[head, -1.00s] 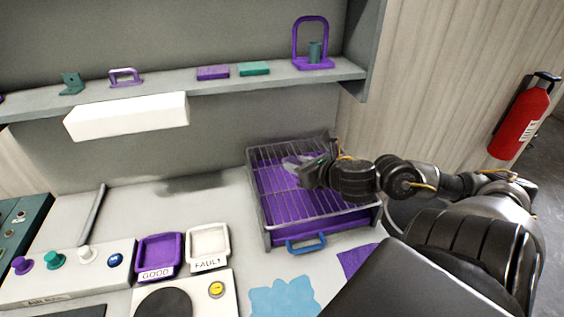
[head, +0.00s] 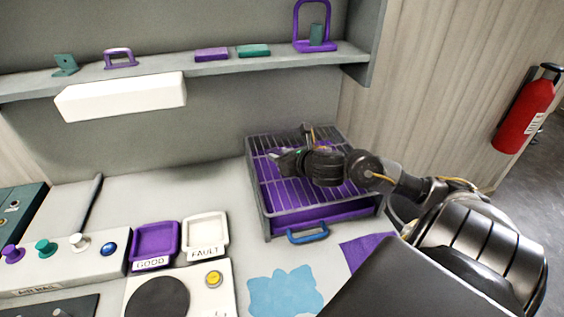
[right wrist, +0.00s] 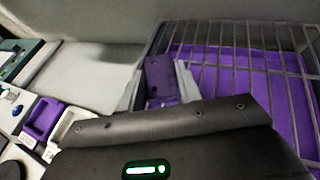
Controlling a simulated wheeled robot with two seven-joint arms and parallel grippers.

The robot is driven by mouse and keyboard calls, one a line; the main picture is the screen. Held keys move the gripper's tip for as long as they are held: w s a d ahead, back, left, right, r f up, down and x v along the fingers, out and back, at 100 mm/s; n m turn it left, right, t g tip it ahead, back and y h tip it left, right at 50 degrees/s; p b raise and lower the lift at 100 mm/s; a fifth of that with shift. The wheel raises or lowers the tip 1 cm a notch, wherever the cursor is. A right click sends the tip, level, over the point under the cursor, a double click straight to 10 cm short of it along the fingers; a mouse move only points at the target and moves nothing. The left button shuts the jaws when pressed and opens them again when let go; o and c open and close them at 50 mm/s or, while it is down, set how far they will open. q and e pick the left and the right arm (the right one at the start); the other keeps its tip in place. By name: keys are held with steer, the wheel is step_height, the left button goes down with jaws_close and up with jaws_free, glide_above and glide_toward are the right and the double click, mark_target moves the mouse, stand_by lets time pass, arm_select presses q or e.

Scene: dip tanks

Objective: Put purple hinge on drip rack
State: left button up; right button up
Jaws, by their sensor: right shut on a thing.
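The drip rack (head: 320,211) is a grey wire grid over a purple tray, on the bench right of centre in the head view. My right gripper (head: 279,159) is over the rack's left part there. In the right wrist view my right gripper (right wrist: 158,85) is shut on the purple hinge (right wrist: 160,76), a flat plate with small holes between the two grey fingers. The hinge appears near the rack's left edge in that view, and the rack's bars (right wrist: 232,66) lie to its right. I cannot tell whether the hinge touches the bars. My left gripper is out of view.
A blue handle (head: 307,234) is at the rack's front. Purple and white trays marked GOOD (head: 155,243) and FAULT (head: 205,234) stand to its left. A shelf (head: 225,67) with purple and green parts runs behind. A blue patch (head: 285,293) lies in front.

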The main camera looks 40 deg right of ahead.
step_height(320, 180, down, 3)
steer(key=shift+w+f, duration=0.1)
steer(key=shift+f, duration=0.1)
steer(key=shift+f, duration=0.1)
steer(key=shift+f, duration=0.1)
steer(key=o, duration=1)
